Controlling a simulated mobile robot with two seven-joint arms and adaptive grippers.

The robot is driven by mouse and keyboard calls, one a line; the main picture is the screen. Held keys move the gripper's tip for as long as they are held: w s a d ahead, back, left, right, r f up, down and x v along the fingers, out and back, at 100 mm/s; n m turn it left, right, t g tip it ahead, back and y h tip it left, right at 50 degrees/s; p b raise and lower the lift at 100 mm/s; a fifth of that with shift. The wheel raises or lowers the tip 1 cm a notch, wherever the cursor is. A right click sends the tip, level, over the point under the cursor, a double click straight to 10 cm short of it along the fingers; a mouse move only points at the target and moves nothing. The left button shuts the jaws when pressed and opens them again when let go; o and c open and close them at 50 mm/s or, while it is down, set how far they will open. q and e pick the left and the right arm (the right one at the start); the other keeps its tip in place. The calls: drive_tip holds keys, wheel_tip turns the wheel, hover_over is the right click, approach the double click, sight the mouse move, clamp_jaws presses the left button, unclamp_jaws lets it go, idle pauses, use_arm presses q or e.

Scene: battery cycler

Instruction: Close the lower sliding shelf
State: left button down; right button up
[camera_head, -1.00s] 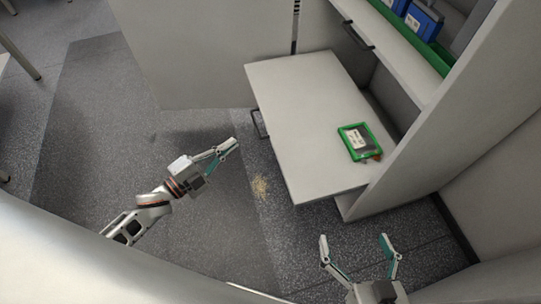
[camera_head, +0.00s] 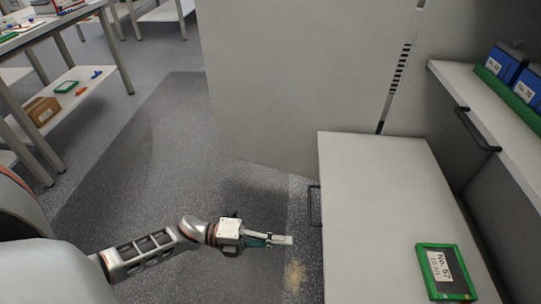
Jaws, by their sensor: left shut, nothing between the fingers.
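The lower sliding shelf (camera_head: 375,190) is a flat light-grey board, pulled out of the cabinet at the right. Its dark handle (camera_head: 314,206) is on its left front edge. A green-framed tablet-like item with a "No. 57" label (camera_head: 446,272) lies on the shelf near the bottom right. My left gripper (camera_head: 288,240) is shut and empty. It points right and appears just left of the shelf's front edge, below the handle in the picture, with a visible gap. My right gripper is out of view.
The upper shelf (camera_head: 475,100) carries blue battery boxes (camera_head: 502,62) in a green tray and has its own dark handle (camera_head: 478,130). A large grey panel (camera_head: 300,80) stands behind. A table with a lower rack (camera_head: 75,85) stands at far left. The floor left of the shelf is open.

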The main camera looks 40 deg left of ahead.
sight(324, 245)
use_arm(q)
drive_tip(key=x, duration=0.6)
drive_tip(key=shift+w+d+b, duration=0.3)
drive_tip(key=shift+w+d, duration=0.1)
drive_tip(key=shift+d, duration=0.15)
drive_tip(key=shift+w+d, duration=0.1)
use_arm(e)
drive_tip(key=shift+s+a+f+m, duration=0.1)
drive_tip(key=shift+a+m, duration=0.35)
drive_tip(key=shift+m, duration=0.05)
use_arm(q)
drive_tip(key=shift+d, duration=0.1)
